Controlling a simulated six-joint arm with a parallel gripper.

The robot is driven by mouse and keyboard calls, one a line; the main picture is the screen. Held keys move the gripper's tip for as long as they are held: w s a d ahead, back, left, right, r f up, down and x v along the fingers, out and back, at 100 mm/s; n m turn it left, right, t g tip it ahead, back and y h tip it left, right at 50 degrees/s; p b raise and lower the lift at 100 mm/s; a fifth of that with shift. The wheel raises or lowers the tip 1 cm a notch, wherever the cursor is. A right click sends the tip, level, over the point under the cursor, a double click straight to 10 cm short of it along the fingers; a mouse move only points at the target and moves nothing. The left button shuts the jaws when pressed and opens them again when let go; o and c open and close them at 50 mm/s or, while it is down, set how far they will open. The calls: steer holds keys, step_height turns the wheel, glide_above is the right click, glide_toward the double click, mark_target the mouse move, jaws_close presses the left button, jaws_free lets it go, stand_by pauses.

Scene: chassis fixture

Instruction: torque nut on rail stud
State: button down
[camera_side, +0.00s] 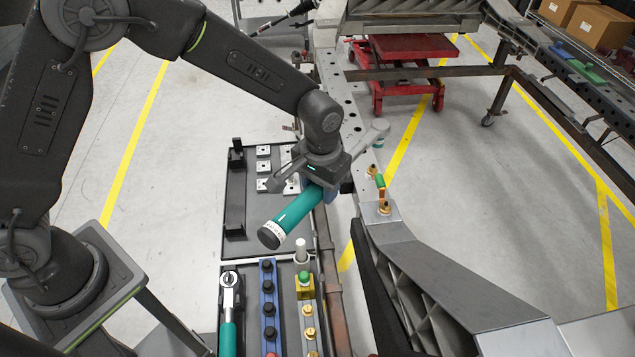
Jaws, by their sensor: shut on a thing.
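My gripper (322,188) is shut on a teal cylindrical power tool (292,214), gripping it around its middle. The tool is tilted, with its grey end cap toward the lower left and its grey angled head (376,132) toward the upper right, over the chassis rail (352,128). On the rail's near part are a brass nut on a stud (385,208), a small green-topped piece (380,181) and another brass piece (372,170). The tool head is beyond these in the picture. I cannot tell whether it touches anything beneath it.
A dark tray (258,262) beside the rail holds a teal-handled ratchet wrench (229,310), a blue strip with black knobs (267,295), brass nuts (309,332) and a green-capped yellow block (305,288). Square metal pieces (263,151) lie behind. A red lift cart (408,70) stands farther back.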

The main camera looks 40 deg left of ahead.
step_height(320, 180, down, 6)
stand_by(0.9)
steer(key=shift+f, duration=1.15)
stand_by(0.5)
steer(key=shift+a, duration=0.15)
steer(key=shift+a+f+m, duration=0.1)
steer(key=shift+a+m, duration=0.3)
steer(key=shift+a, duration=0.25)
steer(key=shift+a, duration=0.15)
steer(key=shift+w+a+m, duration=0.1)
steer(key=shift+a+m, duration=0.3)
steer(key=shift+a, duration=0.25)
steer(key=shift+a, duration=0.15)
stand_by(0.4)
